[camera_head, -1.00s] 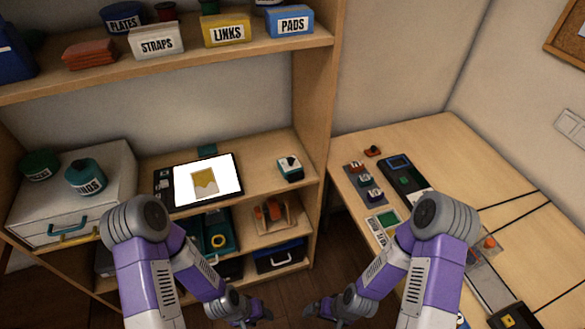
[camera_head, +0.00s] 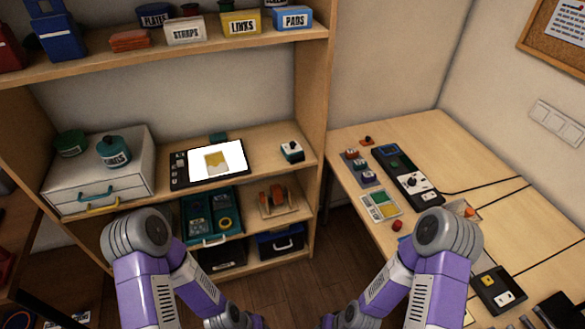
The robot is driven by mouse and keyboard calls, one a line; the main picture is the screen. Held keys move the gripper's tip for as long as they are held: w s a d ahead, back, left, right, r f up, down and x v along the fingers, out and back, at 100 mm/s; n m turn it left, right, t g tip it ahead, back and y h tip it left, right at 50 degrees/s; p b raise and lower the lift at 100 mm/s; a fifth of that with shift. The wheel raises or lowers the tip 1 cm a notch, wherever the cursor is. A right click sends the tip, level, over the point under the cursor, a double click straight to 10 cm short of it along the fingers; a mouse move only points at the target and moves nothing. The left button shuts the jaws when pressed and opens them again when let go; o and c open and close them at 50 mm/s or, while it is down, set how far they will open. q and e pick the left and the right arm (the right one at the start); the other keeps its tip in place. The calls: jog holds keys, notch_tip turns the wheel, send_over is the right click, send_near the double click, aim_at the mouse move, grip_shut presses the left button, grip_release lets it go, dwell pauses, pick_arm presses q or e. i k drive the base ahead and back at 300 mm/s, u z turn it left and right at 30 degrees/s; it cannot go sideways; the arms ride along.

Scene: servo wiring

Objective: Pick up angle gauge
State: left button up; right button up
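I cannot tell for sure which thing is the angle gauge. An orange-and-dark tool (camera_head: 272,197) sits on a wooden stand on the shelf below the lit panel. A teal tray (camera_head: 238,230) beside it holds dark pieces and a yellow ring (camera_head: 226,223). The lit white panel (camera_head: 232,152) on the middle shelf shows a yellow shape (camera_head: 215,160). My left gripper (camera_head: 240,322) and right gripper (camera_head: 342,322) are low at the bottom edge, apart from these things. Their fingertips are cut off or too small to read.
A white drawer box (camera_head: 140,160) with a teal pot (camera_head: 114,151) stands left on the shelf. Labelled bins such as the yellow one (camera_head: 241,23) fill the upper shelf. The wooden desk (camera_head: 420,135) at right carries a black control panel (camera_head: 414,184), switches and cables. Floor (camera_head: 325,255) shows between.

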aim_at(295, 155)
jog(key=u, duration=0.3)
jog(key=i, duration=0.95)
jog(key=z, duration=0.75)
